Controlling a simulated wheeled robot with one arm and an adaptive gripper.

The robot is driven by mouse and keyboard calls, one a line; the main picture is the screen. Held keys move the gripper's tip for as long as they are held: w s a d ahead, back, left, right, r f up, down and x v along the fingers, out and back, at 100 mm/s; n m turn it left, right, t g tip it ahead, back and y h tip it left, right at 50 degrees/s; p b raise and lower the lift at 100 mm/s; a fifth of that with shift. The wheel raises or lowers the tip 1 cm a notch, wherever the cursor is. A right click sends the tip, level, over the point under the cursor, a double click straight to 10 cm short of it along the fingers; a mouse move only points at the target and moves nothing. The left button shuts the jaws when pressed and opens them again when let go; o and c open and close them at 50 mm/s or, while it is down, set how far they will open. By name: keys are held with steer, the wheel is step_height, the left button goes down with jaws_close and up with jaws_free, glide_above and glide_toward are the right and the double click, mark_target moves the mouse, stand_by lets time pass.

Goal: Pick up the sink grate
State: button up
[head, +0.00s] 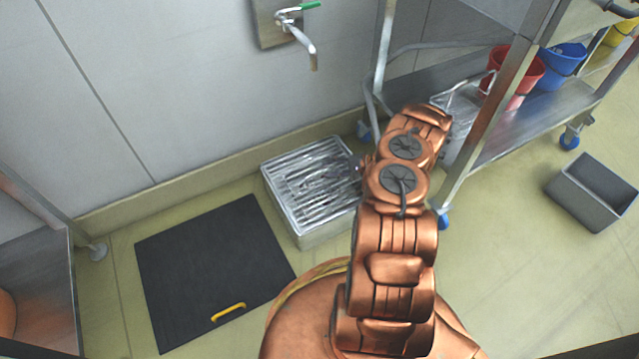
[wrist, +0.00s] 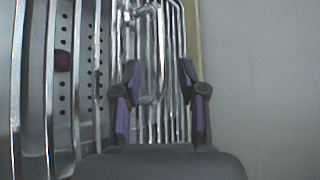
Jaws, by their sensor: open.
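The sink grate (head: 312,182), a set of shiny parallel metal bars, lies on top of a low square floor basin (head: 325,236) against the wall. In the wrist view the grate's bars (wrist: 76,80) run up and down the picture. My gripper (wrist: 159,76) is open, its two purple-padded fingers pointing at the bars near the grate's right side, with several bars between them. I cannot tell whether the fingers touch the bars. In the head view my arm hides the basin's right side and most of the gripper.
A wall tap (head: 297,27) hangs above the basin. A metal rack (head: 535,112) with red (head: 522,75) and blue (head: 561,66) buckets stands right. A black mat (head: 208,265) with a yellow handle (head: 229,312) lies left. A small reddish thing (wrist: 62,60) shows between the bars.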

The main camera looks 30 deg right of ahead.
steer(key=shift+x, duration=1.2)
steer(key=shift+c, duration=0.2)
jaws_close()
